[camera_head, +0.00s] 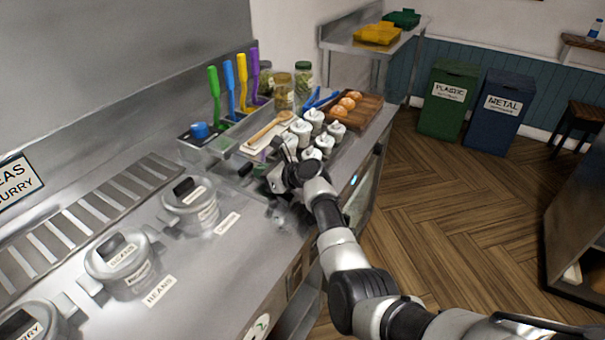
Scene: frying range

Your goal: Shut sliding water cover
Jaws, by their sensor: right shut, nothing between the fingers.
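A long metal well (216,151) is set into the steel counter, in the middle of the view. I take it for the water well. Its cover cannot be told clearly from the surrounding steel, and my gripper hides part of the near right side. My right gripper (284,150) is over the right end of the well, beside the white lidded pots. It is shut and empty; whether it touches the cover cannot be told. My left gripper is not in view.
White lidded pots (314,118), a cutting board (265,131) with a wooden utensil, jars (284,92) and a wooden tray (366,107) of buns crowd the far counter. Lidded bean pots (122,265) stand nearer left. Floor to the right is open.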

